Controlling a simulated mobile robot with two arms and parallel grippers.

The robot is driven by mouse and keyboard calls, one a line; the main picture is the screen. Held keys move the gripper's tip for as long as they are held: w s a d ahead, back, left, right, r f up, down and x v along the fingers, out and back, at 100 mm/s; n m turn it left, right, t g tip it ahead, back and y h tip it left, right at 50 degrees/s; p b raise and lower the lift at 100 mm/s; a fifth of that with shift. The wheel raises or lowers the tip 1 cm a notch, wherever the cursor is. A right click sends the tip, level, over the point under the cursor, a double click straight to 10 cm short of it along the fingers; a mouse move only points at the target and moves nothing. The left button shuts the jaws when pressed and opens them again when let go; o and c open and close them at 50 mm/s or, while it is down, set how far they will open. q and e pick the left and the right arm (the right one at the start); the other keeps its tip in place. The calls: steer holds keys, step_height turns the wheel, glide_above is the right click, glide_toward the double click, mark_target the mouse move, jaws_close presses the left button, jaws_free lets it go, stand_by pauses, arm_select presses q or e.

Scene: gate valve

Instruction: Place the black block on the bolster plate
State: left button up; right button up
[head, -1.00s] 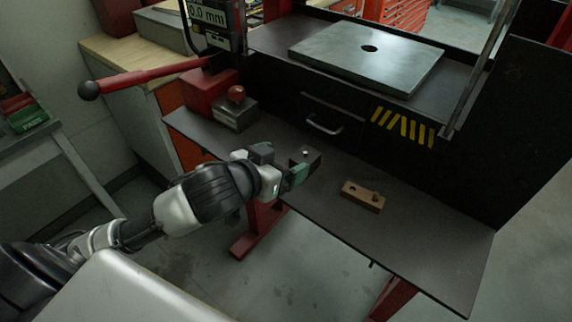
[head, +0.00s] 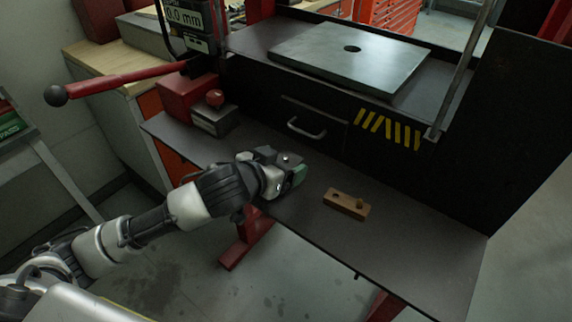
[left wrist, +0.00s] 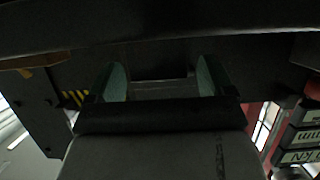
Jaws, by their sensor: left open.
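The black block (head: 286,159), dark with a small silver knob on top, sits at my left gripper on the dark lower shelf. My left gripper (head: 282,166) is open, with its jaws around or right beside the block; contact cannot be told. In the left wrist view the two green fingers (left wrist: 161,78) stand apart; the dark shape between them is too dim to identify. The bolster plate (head: 310,52) is a flat grey plate with a central hole, bare, on the higher press bed. My right gripper is not in view.
A brown wooden block (head: 347,204) with a hole and a peg lies on the shelf (head: 420,245) to the right. A grey block with a red knob (head: 214,110) stands at its left end. A red lever (head: 125,80) sticks out left. A drawer handle (head: 306,130) faces the shelf.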

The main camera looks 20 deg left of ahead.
arm_select(q)
steer(key=shift+x, duration=1.05)
steer(key=shift+s+r, duration=0.1)
steer(key=shift+c, duration=1.4)
steer(key=c, duration=1.2)
steer(key=shift+r, duration=0.1)
jaws_close()
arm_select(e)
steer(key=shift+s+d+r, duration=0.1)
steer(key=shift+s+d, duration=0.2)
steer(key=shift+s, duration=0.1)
